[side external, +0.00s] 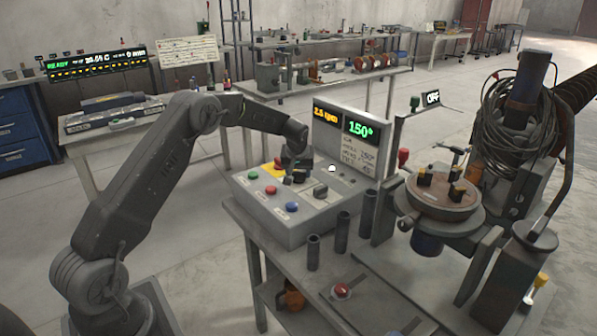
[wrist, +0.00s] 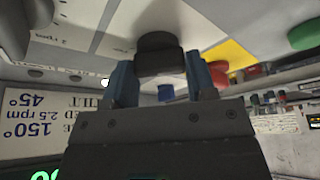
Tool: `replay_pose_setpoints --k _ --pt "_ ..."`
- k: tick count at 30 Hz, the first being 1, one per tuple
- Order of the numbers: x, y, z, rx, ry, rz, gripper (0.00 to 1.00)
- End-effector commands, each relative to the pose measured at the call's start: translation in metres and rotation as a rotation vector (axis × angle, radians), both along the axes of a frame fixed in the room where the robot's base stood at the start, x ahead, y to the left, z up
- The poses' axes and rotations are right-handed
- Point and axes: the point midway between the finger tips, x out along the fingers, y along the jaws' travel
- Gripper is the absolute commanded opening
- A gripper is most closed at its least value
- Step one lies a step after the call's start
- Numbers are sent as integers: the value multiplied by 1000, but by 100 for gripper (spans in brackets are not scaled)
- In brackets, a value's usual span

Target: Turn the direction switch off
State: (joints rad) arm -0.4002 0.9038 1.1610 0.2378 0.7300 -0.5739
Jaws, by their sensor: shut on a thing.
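The grey control box (side external: 277,222) stands on the bench with coloured buttons and dark knobs on its sloped top. My gripper (side external: 288,178) points down at the upper part of this panel. In the wrist view its two blue-grey fingers (wrist: 159,72) are shut on a dark knob, the direction switch (wrist: 160,45), one on each side. The knob's marker and printed label are hidden, so its setting cannot be read. In the side view my gripper mostly hides this knob. A second dark knob (side external: 320,192) sits to the right, apart from the gripper.
The panel has green (side external: 253,175), red (side external: 270,190) and blue (side external: 291,207) buttons. An upright display (side external: 347,143) reads 150° behind it. A small sign (side external: 432,98) reads OFF. Upright dark tubes (side external: 342,232) and the positioner's round table (side external: 443,205) stand to the right.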

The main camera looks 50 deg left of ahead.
Motion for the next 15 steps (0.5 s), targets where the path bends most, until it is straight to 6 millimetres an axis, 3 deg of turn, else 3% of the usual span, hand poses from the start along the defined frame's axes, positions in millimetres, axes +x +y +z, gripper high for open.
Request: replay_pose_setpoints --k 15 --pt "2 -1 0 2 0 374 28"
